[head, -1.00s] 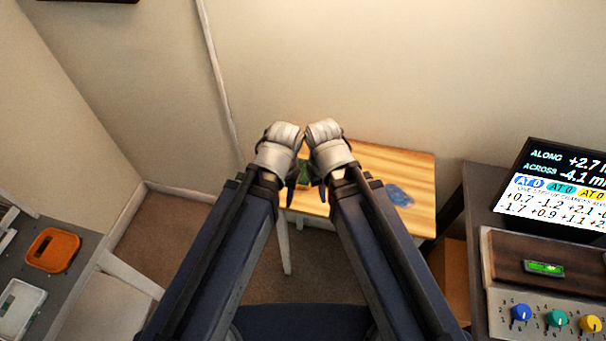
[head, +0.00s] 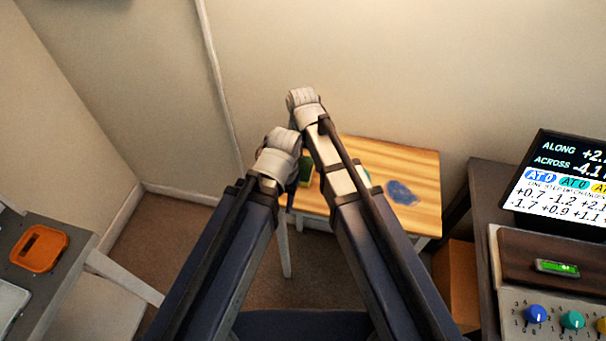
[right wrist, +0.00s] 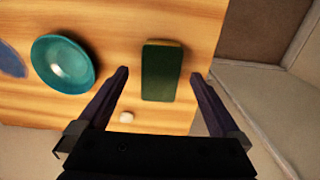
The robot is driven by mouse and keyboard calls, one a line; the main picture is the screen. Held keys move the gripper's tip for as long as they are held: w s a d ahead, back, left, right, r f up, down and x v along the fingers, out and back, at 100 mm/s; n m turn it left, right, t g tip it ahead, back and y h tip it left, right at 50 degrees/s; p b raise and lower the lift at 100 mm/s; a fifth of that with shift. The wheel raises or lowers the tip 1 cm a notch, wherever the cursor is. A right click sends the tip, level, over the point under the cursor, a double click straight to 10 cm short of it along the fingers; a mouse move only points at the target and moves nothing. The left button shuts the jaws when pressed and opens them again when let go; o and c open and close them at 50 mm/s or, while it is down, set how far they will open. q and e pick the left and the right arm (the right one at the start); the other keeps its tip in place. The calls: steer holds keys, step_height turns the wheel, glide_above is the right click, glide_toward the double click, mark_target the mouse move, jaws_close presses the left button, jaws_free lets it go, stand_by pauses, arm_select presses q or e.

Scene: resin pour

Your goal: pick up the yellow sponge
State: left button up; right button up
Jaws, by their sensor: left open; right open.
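The sponge (right wrist: 162,74) lies on the wooden table, with a dark green top face and a thin yellow edge at its far end. In the head view it is a small green patch (head: 305,171), partly hidden by my arms. My right gripper (right wrist: 160,76) is open above the table, its two fingers to either side of the sponge in the right wrist view; I see no contact. In the head view my right gripper (head: 304,98) is the upper one, its fingers hidden. My left gripper (head: 281,148) is lower, beside the table's left edge, with nothing seen in it.
On the wooden table (head: 415,164), a teal bowl (right wrist: 64,64) and a blue flat patch (head: 401,192) lie left of the sponge in the wrist view. A small whitish round thing (right wrist: 127,117) is near the right gripper. A control desk (head: 520,255) stands right, an orange tray (head: 40,247) left.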

mark_target(302, 170)
steer(key=shift+w+f+b, duration=0.15)
steer(key=shift+f+b, duration=1.15)
steer(key=shift+f, duration=0.05)
steer(key=shift+w+f+b, duration=0.15)
steer(key=shift+f+b, duration=1.15)
steer(key=shift+r, duration=0.1)
steer(key=c, duration=1.3)
step_height(302, 170, up, 10)
steer(key=p, duration=1)
